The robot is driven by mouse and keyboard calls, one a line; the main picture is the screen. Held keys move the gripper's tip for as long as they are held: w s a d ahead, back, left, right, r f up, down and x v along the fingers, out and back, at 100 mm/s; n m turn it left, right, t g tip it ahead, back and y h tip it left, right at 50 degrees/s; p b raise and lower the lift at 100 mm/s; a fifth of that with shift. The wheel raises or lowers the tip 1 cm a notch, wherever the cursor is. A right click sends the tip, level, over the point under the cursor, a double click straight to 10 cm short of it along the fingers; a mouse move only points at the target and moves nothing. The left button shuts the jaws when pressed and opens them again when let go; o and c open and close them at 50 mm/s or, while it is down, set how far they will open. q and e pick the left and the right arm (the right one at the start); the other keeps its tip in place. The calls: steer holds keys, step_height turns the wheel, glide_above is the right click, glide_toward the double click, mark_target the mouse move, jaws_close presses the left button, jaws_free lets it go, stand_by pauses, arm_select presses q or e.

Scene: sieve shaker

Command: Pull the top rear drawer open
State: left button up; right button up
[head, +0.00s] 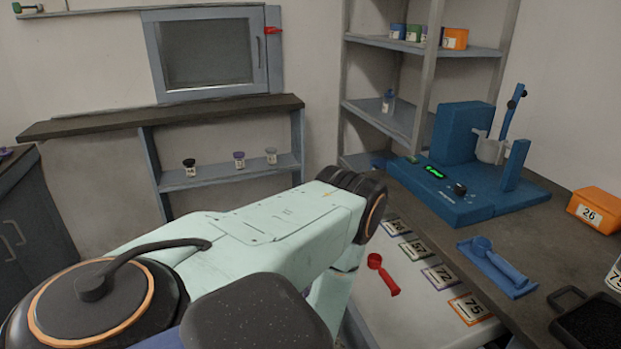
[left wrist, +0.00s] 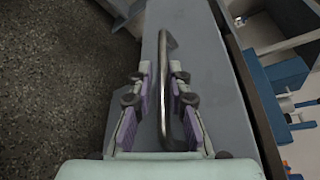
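A grey drawer front (left wrist: 215,110) fills the middle of the left wrist view, with a long metal bar handle (left wrist: 164,45) on it. My left gripper (left wrist: 160,68) has its two fingers spread, one on each side of the handle. The handle lies between the fingers, with gaps visible on both sides. Whether the drawer stands open at all cannot be told. In the head view my left arm reaches forward and hides this gripper and the handle. My right gripper is not in view.
A light surface with a red scoop (head: 382,275) and numbered labels (head: 470,308) lies beside the dark counter (head: 540,215). The counter carries a blue shaker device (head: 455,195), a blue scoop (head: 497,262) and an orange box (head: 594,212). Speckled floor (left wrist: 50,90) is clear at left.

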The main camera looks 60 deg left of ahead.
arm_select(q)
steer(key=o, duration=0.3)
steer(key=shift+w, duration=0.1)
steer(key=shift+a+r, duration=0.1)
steer(key=v, duration=1.2)
stand_by(0.4)
